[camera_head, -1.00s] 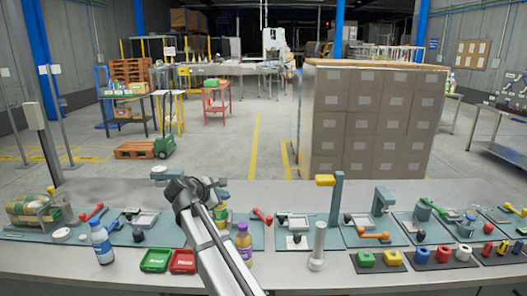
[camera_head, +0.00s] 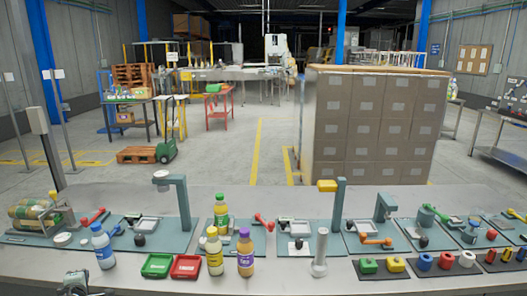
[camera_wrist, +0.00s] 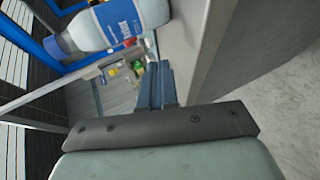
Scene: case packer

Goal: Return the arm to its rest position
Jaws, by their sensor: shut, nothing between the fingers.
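My gripper (camera_wrist: 158,72) shows in the wrist view, with its blue-grey fingers together and nothing between them. In the head view, a grey part of my arm shows at the bottom left edge, and the fingers cannot be made out there. A water bottle with a blue cap (camera_head: 103,246) stands at the left of the bench. It also shows large in the wrist view (camera_wrist: 122,24), beyond the fingers and apart from them.
Stacked boxes (camera_head: 372,125) stand beyond.

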